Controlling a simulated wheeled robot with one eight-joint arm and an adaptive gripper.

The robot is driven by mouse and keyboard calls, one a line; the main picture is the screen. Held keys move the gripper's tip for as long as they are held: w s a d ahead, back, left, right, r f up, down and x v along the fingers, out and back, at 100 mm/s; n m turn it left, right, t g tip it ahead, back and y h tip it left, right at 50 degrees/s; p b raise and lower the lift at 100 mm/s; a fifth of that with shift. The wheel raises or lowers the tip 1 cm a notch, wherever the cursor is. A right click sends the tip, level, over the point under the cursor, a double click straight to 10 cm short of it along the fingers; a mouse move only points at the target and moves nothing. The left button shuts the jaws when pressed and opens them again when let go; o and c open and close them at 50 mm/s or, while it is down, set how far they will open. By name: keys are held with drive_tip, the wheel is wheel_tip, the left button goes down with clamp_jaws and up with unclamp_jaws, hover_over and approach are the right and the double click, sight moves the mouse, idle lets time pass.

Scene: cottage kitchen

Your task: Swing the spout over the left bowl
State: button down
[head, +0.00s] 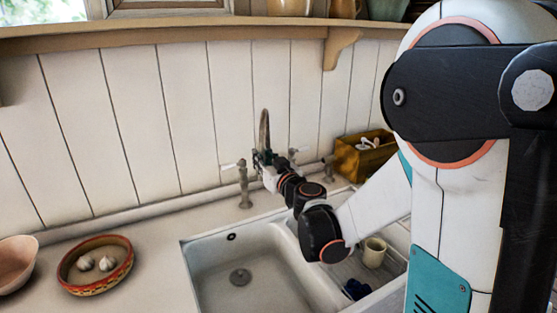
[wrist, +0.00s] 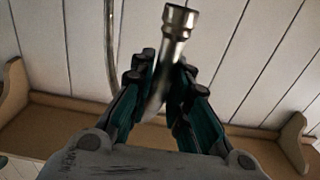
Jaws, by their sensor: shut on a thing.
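The metal spout (head: 264,128) rises as a tall narrow curve behind the sink, seen nearly edge-on in the head view. My gripper (head: 263,160) is shut on it, at its lower visible part. In the wrist view the spout's end (wrist: 178,22) sticks out between the fingers of my gripper (wrist: 162,72), and another thin metal pipe (wrist: 109,45) runs down to the left. The left bowl (head: 215,272) of the sink is white and empty, with a round drain. My arm hides the tap's base and part of the sink's divider.
Two tap handles (head: 244,185) flank the spout. The right side of the sink holds a cream cup (head: 374,252) and a dark blue item (head: 355,289). A wooden box (head: 362,157) stands behind. A patterned bowl (head: 95,286) with garlic is on the left counter.

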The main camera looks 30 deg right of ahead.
drive_tip(key=shift+w+a, duration=0.4)
drive_tip(key=shift+a, duration=0.25)
drive_tip(key=shift+w+a, duration=0.35)
drive_tip(key=shift+a, duration=0.3)
drive_tip(key=shift+w+a, duration=0.4)
drive_tip(key=shift+a, duration=0.25)
drive_tip(key=c, duration=2)
unclamp_jaws()
drive_tip(key=o, duration=0.5)
drive_tip(key=shift+s+a, duration=0.1)
drive_tip(key=shift+a, duration=0.1)
drive_tip(key=shift+c, duration=0.2)
drive_tip(key=shift+d, duration=0.1)
drive_tip(key=s, duration=1.2)
drive_tip(key=shift+d, duration=0.35)
